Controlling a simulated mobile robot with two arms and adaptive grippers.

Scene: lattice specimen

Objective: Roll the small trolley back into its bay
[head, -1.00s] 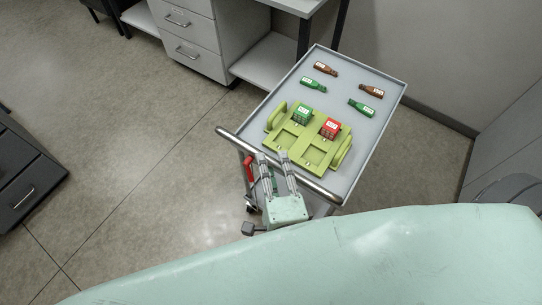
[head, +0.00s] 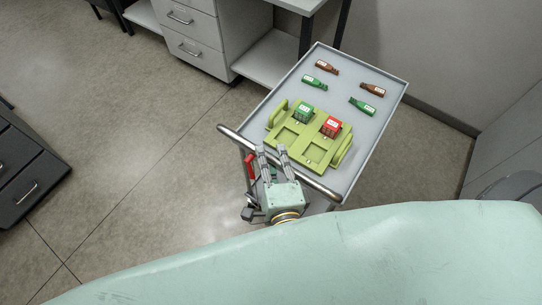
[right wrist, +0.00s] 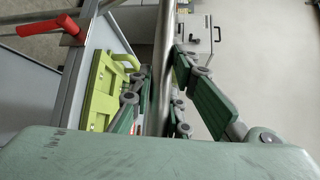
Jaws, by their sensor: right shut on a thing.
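The small trolley (head: 376,140) has a grey top and stands near the right-hand wall. Its round metal push bar (head: 325,191) runs along the near side. My right gripper (head: 271,148) is at this bar, left of its middle. In the right wrist view the bar (right wrist: 163,50) passes between the fingers of my right gripper (right wrist: 162,76), which is shut on it. A red lever (head: 250,166) hangs under the bar's left end and also shows in the right wrist view (right wrist: 68,26). My left gripper is out of view. No bay can be made out for certain.
On the trolley lie a green carrier (head: 318,157) with a green box (head: 303,112) and a red box (head: 331,127), plus several small brown and green bottles. A desk with drawers (head: 190,45) stands behind, a dark cabinet (head: 25,185) at left. The floor between is clear.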

